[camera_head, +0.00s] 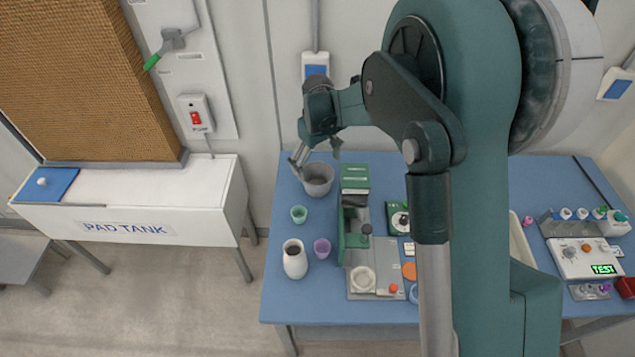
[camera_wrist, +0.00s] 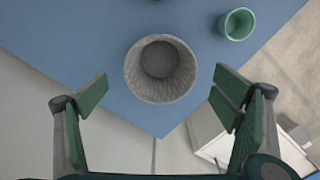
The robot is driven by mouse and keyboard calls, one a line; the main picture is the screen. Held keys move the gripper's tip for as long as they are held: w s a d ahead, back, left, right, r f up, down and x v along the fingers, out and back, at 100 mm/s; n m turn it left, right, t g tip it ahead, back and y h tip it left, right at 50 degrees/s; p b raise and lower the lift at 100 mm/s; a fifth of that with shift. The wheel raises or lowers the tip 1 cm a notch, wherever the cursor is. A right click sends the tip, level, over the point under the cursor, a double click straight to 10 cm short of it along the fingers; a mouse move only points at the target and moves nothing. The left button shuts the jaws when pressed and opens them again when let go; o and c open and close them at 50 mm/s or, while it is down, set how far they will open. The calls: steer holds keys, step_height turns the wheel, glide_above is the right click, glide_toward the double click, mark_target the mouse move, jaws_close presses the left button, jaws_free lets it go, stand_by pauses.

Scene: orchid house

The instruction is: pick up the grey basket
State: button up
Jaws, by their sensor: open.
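The grey basket (camera_head: 318,181) stands upright on the blue table, near its back left corner. In the wrist view the basket (camera_wrist: 143,75) shows its round open top and looks empty. My gripper (camera_head: 316,158) is just above and behind the basket in the head view. In the wrist view my gripper (camera_wrist: 160,95) is open, its two green fingers wide apart to either side and below the basket. Nothing is between the fingers, and no contact with the basket shows.
A green cup (camera_head: 299,214) stands close in front of the basket; it also shows in the wrist view (camera_wrist: 236,24). A purple cup (camera_head: 322,248) and a white vase (camera_head: 294,259) stand further forward. A green press-like device (camera_head: 355,225) stands to the right. The wall is close behind.

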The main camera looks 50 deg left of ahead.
mark_target(317, 174)
steer(key=shift+f, duration=0.1)
steer(key=shift+f, duration=2.55)
steer(key=c, duration=1)
